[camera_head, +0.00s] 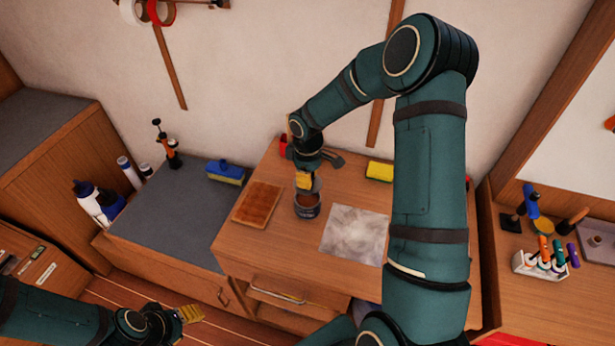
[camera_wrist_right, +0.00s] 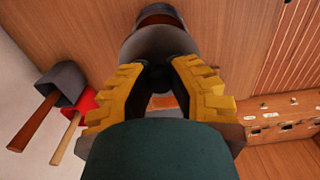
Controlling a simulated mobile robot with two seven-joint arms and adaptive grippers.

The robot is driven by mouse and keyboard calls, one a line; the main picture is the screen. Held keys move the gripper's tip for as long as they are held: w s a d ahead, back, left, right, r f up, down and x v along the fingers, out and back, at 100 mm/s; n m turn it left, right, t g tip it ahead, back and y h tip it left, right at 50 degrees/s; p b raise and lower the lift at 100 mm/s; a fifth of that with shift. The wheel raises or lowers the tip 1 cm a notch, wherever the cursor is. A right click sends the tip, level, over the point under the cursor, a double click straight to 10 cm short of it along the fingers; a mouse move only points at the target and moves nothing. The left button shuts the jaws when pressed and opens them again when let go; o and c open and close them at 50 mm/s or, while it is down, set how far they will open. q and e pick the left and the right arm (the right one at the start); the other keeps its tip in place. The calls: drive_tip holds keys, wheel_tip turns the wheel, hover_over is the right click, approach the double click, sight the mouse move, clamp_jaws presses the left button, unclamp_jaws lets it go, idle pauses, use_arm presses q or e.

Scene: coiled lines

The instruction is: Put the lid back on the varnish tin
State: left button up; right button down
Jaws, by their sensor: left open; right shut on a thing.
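The varnish tin (camera_head: 307,211) stands on the wooden bench top, dark-sided, with brown varnish showing in its open mouth. In the right wrist view the tin (camera_wrist_right: 158,10) is at the top edge, partly hidden. My right gripper (camera_head: 304,182) is just above and behind the tin. It is shut on the grey lid (camera_wrist_right: 150,42), whose edge shows beside the yellow fingers in the head view (camera_head: 316,185). The lid looks tilted and apart from the tin's rim. My left gripper (camera_head: 192,314) is open and empty at the lower left, away from the bench.
A yellow sponge (camera_head: 379,171) lies behind. Grey and red mallets (camera_wrist_right: 65,84) show in the wrist view. My right arm hides part of the bench's right side.

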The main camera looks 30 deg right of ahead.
drive_tip(key=shift+f+b, duration=1.6)
drive_tip(key=shift+f, duration=0.95)
drive_tip(key=shift+f+b, duration=0.2)
drive_tip(key=shift+b, duration=0.25)
idle(0.3)
idle(0.4)
drive_tip(key=shift+c, duration=1.6)
unclamp_jaws()
drive_tip(key=shift+r, duration=0.15)
drive_tip(key=shift+r+p, duration=2.3)
drive_tip(key=shift+r, duration=1.1)
